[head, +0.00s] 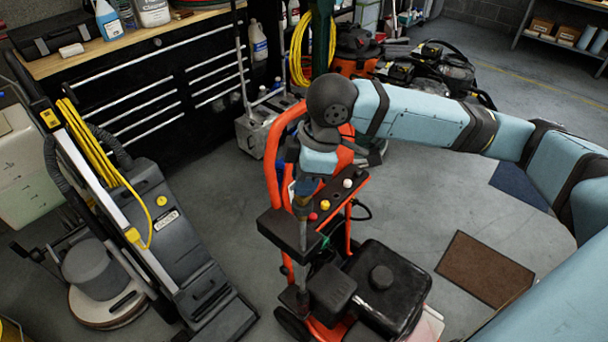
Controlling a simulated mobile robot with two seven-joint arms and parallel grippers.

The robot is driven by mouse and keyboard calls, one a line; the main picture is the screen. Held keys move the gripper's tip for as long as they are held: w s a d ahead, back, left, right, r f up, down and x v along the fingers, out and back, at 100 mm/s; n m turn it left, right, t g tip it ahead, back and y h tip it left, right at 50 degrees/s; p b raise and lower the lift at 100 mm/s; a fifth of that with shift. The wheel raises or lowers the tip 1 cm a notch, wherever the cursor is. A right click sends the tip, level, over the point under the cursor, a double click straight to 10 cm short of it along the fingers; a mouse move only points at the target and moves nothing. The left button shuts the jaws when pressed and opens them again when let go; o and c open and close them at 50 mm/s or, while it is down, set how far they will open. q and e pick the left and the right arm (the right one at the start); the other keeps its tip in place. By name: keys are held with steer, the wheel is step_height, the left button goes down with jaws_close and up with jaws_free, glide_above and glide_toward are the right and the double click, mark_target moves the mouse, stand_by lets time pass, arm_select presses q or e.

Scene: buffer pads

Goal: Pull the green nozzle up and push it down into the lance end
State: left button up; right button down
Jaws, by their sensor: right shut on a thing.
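My right gripper (303,205) reaches down over the orange and black pressure washer (380,285), at the left of its nozzle panel (342,196). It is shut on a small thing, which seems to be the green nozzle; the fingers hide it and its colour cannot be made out. A yellow nozzle (325,205), a red one (312,216) and a white one (347,183) sit in the panel, with a gap between yellow and white. A thin upright rod (303,238), perhaps the lance, stands just under the gripper; contact cannot be told. My left gripper is not in view.
A floor-cleaning machine (185,240) with a yellow cord stands at left. A black tool chest (150,90) with a wooden top is behind. A brown mat (486,268) lies at right. The floor between the cleaning machine and the washer is clear.

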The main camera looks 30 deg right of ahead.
steer(key=shift+f, duration=0.55)
steer(key=c, duration=0.8)
jaws_free()
steer(key=shift+c, duration=0.2)
steer(key=shift+r, duration=0.25)
arm_select(q)
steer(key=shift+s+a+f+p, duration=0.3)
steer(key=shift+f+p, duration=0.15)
steer(key=shift+p, duration=0.5)
arm_select(e)
steer(key=v, duration=1.3)
steer(key=shift+s+d+r, duration=0.1)
steer(key=shift+s, duration=0.1)
